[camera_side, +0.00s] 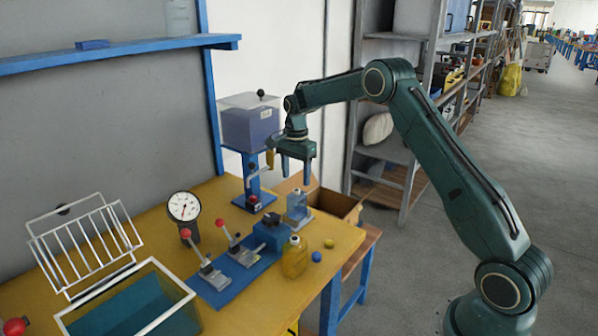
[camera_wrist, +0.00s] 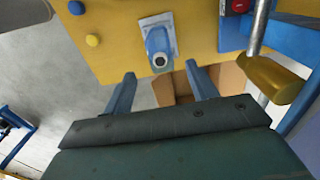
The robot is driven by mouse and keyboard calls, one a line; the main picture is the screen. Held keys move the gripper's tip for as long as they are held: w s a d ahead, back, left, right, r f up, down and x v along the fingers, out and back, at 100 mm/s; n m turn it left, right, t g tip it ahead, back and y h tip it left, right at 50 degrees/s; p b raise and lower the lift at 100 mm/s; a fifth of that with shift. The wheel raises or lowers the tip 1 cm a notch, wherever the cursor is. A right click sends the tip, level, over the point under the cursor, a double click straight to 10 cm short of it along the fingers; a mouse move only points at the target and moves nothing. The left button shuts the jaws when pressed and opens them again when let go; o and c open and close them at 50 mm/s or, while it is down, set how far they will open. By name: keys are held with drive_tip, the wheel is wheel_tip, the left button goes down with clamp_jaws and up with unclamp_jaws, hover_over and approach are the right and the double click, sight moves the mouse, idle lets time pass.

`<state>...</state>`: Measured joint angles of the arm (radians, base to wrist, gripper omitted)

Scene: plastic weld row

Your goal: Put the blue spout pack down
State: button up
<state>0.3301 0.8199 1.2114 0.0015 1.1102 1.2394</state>
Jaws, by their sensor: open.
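The blue spout pack (camera_side: 297,203) stands upright on a small pale plate at the right part of the yellow bench. In the wrist view the pack (camera_wrist: 157,42) shows from above, with its round dark-centred spout facing the camera. My gripper (camera_side: 294,178) is above the pack, fingers pointing down, open and empty. In the wrist view my gripper (camera_wrist: 160,72) has its two blue fingers spread wide, with the pack beyond the gap between them. No finger appears to touch it.
A hopper (camera_side: 250,128) on a blue stand is close left of my gripper. A yellow bottle (camera_side: 294,262), a blue block (camera_side: 271,234) and lever clamps (camera_side: 238,252) stand nearby. A cardboard box (camera_side: 338,203) is behind the bench edge. A yellow cylinder (camera_wrist: 272,80) hangs at right.

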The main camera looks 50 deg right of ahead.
drive_tip(key=shift+r, duration=1.1)
drive_tip(key=shift+r, duration=0.1)
drive_tip(key=shift+s+a+r, duration=0.1)
drive_tip(key=shift+a+r, duration=0.1)
drive_tip(key=shift+r, duration=0.05)
drive_tip(key=s+a+r+n+t, duration=0.3)
drive_tip(key=s+a+r+n, duration=0.75)
drive_tip(key=s+r, duration=0.6)
drive_tip(key=s+a+f+n+t, duration=0.1)
drive_tip(key=s+a+n, duration=0.2)
drive_tip(key=s, duration=0.7)
drive_tip(key=s+a+f+n+t, duration=0.1)
drive_tip(key=s+a+n, duration=0.3)
drive_tip(key=s, duration=0.6)
drive_tip(key=shift+s+a+f+t, duration=0.25)
drive_tip(key=shift+a+t, duration=0.05)
drive_tip(key=shift+a, duration=0.2)
